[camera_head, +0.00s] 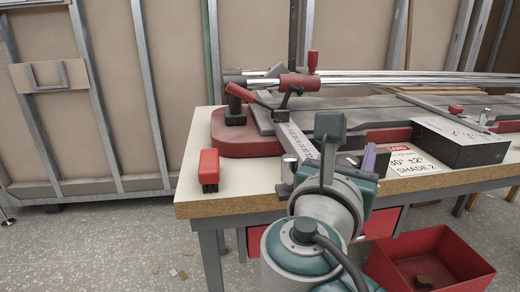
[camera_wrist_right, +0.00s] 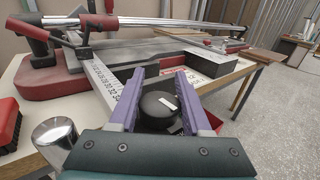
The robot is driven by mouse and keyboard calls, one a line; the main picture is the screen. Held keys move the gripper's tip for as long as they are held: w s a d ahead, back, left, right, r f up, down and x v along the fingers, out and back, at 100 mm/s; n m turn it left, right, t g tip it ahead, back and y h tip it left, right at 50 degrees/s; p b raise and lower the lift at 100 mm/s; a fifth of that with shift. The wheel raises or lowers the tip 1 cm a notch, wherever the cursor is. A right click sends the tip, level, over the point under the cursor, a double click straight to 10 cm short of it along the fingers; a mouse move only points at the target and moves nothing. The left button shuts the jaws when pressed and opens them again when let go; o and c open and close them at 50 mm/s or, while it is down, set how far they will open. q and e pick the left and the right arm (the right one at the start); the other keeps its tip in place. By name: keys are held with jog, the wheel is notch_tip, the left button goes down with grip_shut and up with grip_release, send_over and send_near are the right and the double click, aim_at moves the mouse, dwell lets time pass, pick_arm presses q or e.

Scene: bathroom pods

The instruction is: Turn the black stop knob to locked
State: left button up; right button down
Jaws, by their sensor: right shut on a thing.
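The black stop knob (camera_wrist_right: 158,104) is a round black cap with a short white mark on top, seen in the right wrist view. The mark lies slanted. My right gripper (camera_wrist_right: 160,84) has its purple fingers on either side of the knob and is shut on it. In the head view my right gripper (camera_head: 362,160) is over the front edge of the bench, and it hides the knob there. A ruled metal bar (camera_head: 300,138) with numbers runs up to the knob; it also shows in the right wrist view (camera_wrist_right: 104,82). My left gripper is not in view.
A shiny metal cylinder (camera_wrist_right: 54,130) stands left of the gripper. A red brush (camera_head: 209,168) is on the bench (camera_head: 240,196) at left. A printed card (camera_head: 412,162) and a black box (camera_head: 460,142) lie to the right. A red bin (camera_head: 428,262) is below.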

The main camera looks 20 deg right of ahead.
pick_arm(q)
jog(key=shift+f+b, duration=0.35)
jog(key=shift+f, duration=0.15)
pick_arm(e)
jog(key=shift+s+d+m+g+h, duration=0.1)
jog(key=shift+s+m+g+h, duration=0.05)
jog(key=shift+m+g+h, duration=0.65)
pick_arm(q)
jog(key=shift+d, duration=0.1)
pick_arm(e)
jog(key=shift+d+g, duration=0.1)
jog(key=shift+g, duration=0.2)
jog(key=c, duration=0.6)
grip_release()
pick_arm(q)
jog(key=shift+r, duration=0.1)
pick_arm(e)
jog(key=shift+r, duration=0.1)
